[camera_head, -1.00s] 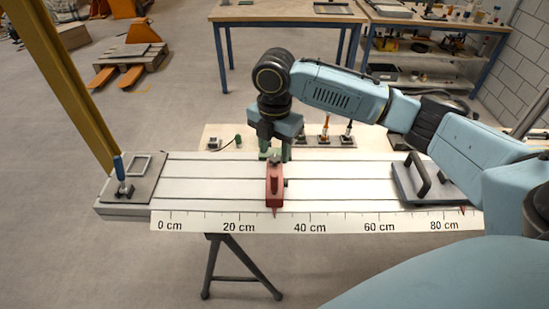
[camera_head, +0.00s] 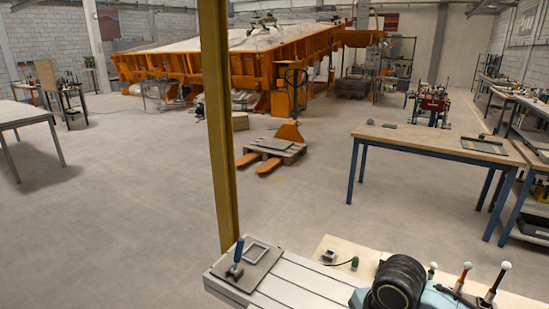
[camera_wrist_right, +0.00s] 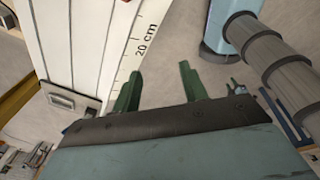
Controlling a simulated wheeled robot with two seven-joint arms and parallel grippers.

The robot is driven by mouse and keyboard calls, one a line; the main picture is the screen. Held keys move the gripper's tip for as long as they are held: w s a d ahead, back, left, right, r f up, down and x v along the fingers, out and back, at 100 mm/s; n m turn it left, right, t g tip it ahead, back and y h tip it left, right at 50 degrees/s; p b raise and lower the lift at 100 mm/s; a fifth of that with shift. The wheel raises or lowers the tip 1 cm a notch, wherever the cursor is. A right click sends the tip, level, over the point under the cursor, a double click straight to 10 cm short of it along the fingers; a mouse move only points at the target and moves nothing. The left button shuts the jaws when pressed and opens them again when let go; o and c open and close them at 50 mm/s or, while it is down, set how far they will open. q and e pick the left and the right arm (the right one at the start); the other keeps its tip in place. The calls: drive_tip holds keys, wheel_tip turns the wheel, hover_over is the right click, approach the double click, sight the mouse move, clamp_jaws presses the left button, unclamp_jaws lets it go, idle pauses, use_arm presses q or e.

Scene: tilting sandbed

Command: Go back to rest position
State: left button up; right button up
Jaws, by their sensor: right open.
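My right gripper (camera_wrist_right: 160,86) shows in the right wrist view as two green fingers held apart, with nothing between them. The white rail (camera_wrist_right: 88,30) with its ruler edge and 20 cm mark lies to the left of the fingers. In the head view only part of my right arm (camera_head: 398,284) shows at the bottom edge, over the near end of the grooved rail (camera_head: 285,283). The right gripper is hidden there. My left gripper is in neither view. The red slider is also out of view now.
A yellow post (camera_head: 218,130) rises behind the rail's left end, by a plate with a blue-handled clamp (camera_head: 236,258). A wooden table (camera_head: 440,140) stands back right. A pallet truck (camera_head: 272,150) and the large orange sandbed (camera_head: 230,68) stand farther back. Open floor lies left.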

drive_tip(key=s+a+f+m+t+y, duration=0.1)
drive_tip(key=s+a+f+m, duration=0.1)
drive_tip(key=s+m, duration=0.2)
drive_tip(key=s+a+f+m+y, duration=0.1)
drive_tip(key=s+a+f+m, duration=0.1)
drive_tip(key=s+m, duration=0.15)
drive_tip(key=s+d+f+m+t+h, duration=0.1)
drive_tip(key=s+d+f+m+h, duration=0.15)
drive_tip(key=s+d+m, duration=0.8)
wheel_tip(320, 180, down, 26)
drive_tip(key=s+a+b, duration=0.2)
drive_tip(key=b, duration=0.2)
drive_tip(key=s+d+f+g+b, duration=0.1)
drive_tip(key=s+f+b, duration=0.1)
drive_tip(key=s+f, duration=0.6)
drive_tip(key=s+d+f+g+h+b, duration=0.1)
drive_tip(key=s+d+f+b, duration=0.1)
drive_tip(key=s+f, duration=0.7)
wheel_tip(320, 180, down, 4)
drive_tip(key=shift+f+b, duration=0.1)
drive_tip(key=shift+b, duration=0.3)
drive_tip(key=shift+s+d, duration=0.1)
